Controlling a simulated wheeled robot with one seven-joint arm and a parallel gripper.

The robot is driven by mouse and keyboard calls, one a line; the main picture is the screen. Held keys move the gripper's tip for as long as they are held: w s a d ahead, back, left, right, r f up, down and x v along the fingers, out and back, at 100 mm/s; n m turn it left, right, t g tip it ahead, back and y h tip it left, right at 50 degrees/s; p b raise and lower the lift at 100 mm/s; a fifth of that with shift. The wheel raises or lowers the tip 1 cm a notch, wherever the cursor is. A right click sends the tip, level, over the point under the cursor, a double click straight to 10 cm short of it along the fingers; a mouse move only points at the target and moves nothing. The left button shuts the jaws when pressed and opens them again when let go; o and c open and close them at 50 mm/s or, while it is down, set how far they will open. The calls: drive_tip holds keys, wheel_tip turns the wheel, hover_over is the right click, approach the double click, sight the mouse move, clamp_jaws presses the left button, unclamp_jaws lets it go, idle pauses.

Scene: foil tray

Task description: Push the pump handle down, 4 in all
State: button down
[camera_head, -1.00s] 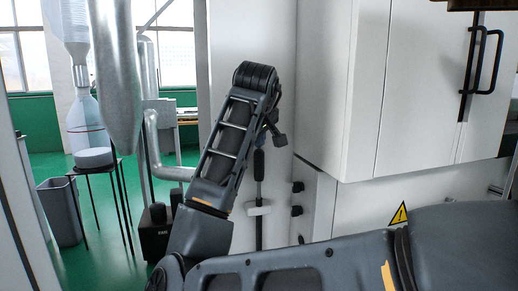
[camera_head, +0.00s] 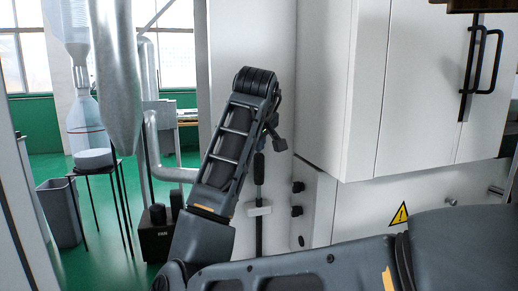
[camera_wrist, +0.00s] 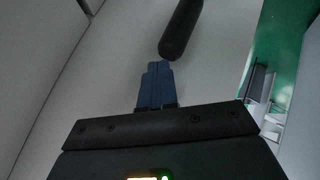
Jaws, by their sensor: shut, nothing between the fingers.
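The pump handle (camera_head: 259,168) is a dark upright grip on a thin rod, passing through a white bracket, in front of the pale cabinet wall in the head view. In the wrist view the black rounded handle (camera_wrist: 182,30) lies just beyond my fingertips. My gripper (camera_wrist: 158,67) is shut, its blue fingers together with nothing between them. The fingertips are very close to the handle's near end; I cannot tell whether they touch. In the head view my arm hides most of the gripper, which is beside the top of the handle.
The white bracket (camera_head: 260,208) is around the rod below the grip. Dark knobs (camera_head: 297,187) are on the panel right of it. A large white cabinet (camera_head: 420,90) overhangs on the right. A black stool (camera_head: 98,165) and grey bin (camera_head: 60,212) stand on the green floor at left.

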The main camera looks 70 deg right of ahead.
sight(258, 155)
drive_tip(key=shift+f+b, duration=0.65)
drive_tip(key=shift+f, duration=0.85)
idle(1.1)
idle(0.3)
drive_tip(key=shift+r+p, duration=3.05)
drive_tip(key=shift+p, duration=0.1)
wheel_tip(258, 155, up, 5)
drive_tip(key=p, duration=0.5)
idle(1.0)
